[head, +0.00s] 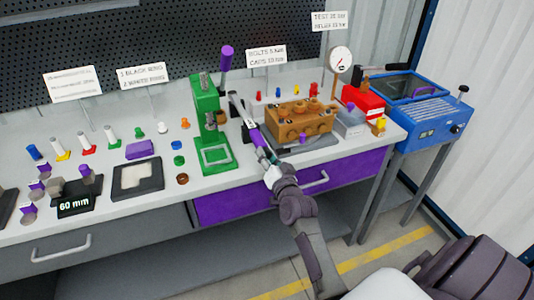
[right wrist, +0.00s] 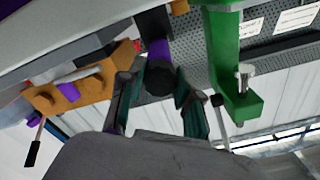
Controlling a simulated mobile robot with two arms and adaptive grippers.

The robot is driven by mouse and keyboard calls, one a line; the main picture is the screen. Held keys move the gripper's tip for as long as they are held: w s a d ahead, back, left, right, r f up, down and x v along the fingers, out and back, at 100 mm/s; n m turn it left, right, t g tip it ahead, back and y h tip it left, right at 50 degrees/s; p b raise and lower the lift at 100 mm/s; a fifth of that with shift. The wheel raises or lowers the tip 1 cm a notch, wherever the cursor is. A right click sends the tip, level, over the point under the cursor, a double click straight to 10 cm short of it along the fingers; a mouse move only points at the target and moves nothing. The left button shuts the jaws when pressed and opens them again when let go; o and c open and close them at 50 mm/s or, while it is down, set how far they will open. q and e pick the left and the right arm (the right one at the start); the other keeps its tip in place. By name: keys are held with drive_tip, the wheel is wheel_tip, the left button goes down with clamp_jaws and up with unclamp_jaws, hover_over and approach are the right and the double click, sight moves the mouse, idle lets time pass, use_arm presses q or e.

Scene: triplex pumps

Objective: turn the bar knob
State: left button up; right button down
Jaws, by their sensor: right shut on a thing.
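The gripper is shut on this knob. The knob's turn position cannot be told. My left gripper is not in view.
The green press (head: 208,125) stands close left of the bar. The brown pump block (head: 300,120) is close right, on a grey tray. A red box (head: 362,103) and a blue machine (head: 430,120) are farther right. A purple drawer (head: 240,203) is below.

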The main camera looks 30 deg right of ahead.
drive_tip(key=m+p, duration=0.1)
drive_tip(key=m, duration=0.4)
drive_tip(key=shift+r+m+p, duration=0.1)
drive_tip(key=shift+m+p, duration=0.2)
drive_tip(key=shift+p, duration=0.05)
drive_tip(key=m, duration=0.6)
drive_tip(key=shift+p, duration=0.4)
drive_tip(key=c, duration=0.8)
unclamp_jaws()
drive_tip(key=v, duration=1.2)
